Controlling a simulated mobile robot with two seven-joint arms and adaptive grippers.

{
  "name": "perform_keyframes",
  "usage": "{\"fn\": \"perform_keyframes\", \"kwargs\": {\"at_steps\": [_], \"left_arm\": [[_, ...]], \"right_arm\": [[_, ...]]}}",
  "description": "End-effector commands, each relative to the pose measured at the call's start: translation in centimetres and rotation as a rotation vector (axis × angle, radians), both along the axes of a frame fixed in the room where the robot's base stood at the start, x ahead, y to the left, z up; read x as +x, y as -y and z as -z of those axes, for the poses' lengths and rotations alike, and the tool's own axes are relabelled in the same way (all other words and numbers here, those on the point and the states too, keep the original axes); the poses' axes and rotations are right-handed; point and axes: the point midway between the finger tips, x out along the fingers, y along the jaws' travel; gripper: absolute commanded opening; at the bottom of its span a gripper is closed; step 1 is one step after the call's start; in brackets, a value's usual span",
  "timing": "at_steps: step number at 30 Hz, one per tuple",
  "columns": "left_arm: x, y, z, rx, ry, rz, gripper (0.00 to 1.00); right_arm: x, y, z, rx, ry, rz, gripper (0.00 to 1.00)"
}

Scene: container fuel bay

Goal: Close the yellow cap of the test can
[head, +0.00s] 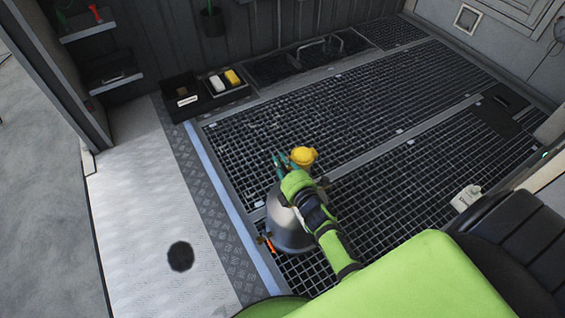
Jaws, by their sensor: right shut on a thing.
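The test can (287,238) is a grey metal can standing on the floor grating, partly hidden behind my right arm. Its yellow cap (304,156) shows above the can, at my right gripper (283,163). The teal fingers of this gripper are shut at the left side of the cap, and the cap appears to be what they hold. The can's mouth is hidden by my green and black arm, so how the cap sits on it cannot be told. My left gripper is not in view.
Black trays (182,98) with a white and a yellow item stand at the back left. Wall shelves (88,24) are at the upper left. A white container (466,197) stands at the right. The grating (370,110) behind the can is mostly clear.

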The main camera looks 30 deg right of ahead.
Motion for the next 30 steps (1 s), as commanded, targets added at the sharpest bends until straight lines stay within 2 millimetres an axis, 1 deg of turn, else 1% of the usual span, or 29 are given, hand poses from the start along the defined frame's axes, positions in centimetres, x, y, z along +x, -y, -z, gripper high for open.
{"fn": "perform_keyframes", "kwargs": {"at_steps": [1, 6, 12, 22, 23, 24, 30], "left_arm": [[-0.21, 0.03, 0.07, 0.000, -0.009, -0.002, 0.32], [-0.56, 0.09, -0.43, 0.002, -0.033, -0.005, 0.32], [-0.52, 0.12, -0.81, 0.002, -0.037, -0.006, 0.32], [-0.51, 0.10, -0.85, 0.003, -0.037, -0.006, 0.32], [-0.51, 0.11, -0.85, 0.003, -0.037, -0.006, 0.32], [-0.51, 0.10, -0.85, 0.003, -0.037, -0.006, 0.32], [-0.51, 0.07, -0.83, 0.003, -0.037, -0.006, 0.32]], "right_arm": [[-0.35, -0.40, 1.12, 0.011, -0.015, -0.002, 0.00], [-0.43, -0.40, 1.61, 0.015, -0.020, 0.000, 0.00], [-0.49, -0.38, 1.81, 0.018, -0.023, 0.002, 0.00], [-0.49, -0.35, 1.82, 0.020, -0.024, 0.003, 0.00], [-0.49, -0.34, 1.83, 0.020, -0.025, 0.003, 0.26], [-0.50, -0.31, 1.82, 0.019, -0.024, 0.003, 0.33], [-0.42, -0.07, 1.67, 0.013, -0.021, 0.006, 0.33]]}}
